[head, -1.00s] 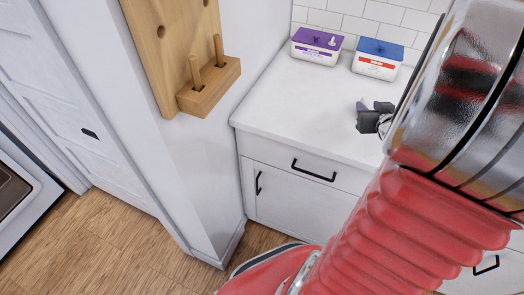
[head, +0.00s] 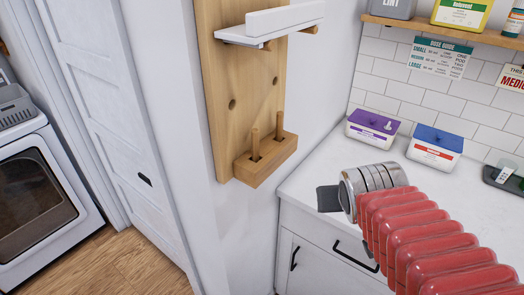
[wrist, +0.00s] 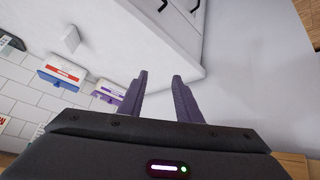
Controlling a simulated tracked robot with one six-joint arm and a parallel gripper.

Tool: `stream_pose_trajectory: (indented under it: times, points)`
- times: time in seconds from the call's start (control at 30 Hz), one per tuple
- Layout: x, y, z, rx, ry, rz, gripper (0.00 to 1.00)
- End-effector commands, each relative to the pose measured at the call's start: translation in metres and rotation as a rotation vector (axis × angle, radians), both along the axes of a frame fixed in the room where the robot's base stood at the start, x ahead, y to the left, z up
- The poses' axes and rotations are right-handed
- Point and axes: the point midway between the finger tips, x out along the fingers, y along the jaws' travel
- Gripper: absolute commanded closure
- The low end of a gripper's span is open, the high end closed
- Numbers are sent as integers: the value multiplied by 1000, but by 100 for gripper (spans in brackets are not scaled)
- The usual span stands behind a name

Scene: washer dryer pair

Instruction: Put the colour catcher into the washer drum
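My gripper (wrist: 160,76) is open in the wrist view, its two dark fingers apart with nothing visible between them. In the head view only a dark part of it (head: 328,199) shows past my silver wrist, over the counter's left end. I cannot make out a colour catcher for certain. A purple-lidded box (head: 372,129) and a blue-lidded box (head: 435,148) stand at the back of the counter; their labels are too small to read. A small white block (wrist: 71,40) is on the counter in the wrist view. No washer drum is visible.
A white appliance (head: 38,200) with a dark window, washer or dryer unclear, stands at far left. A wooden peg board (head: 232,100) with a shelf and pegs juts from the wall left of the counter (head: 325,160). A dark tray (head: 503,179) sits at right.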

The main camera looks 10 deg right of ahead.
Motion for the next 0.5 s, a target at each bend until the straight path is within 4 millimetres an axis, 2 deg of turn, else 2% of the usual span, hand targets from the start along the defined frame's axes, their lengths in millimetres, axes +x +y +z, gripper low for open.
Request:
stream_pose_trajectory:
  times: [0.03,0.1,0.23,0.37,0.5]
  points:
    - [-7,21,3,21,17,38,69]
    - [-21,47,4,56,54,84,69]
    - [-47,90,5,115,119,175,69]
    - [-66,115,5,152,163,235,69]
    - [-72,122,5,162,180,252,69]
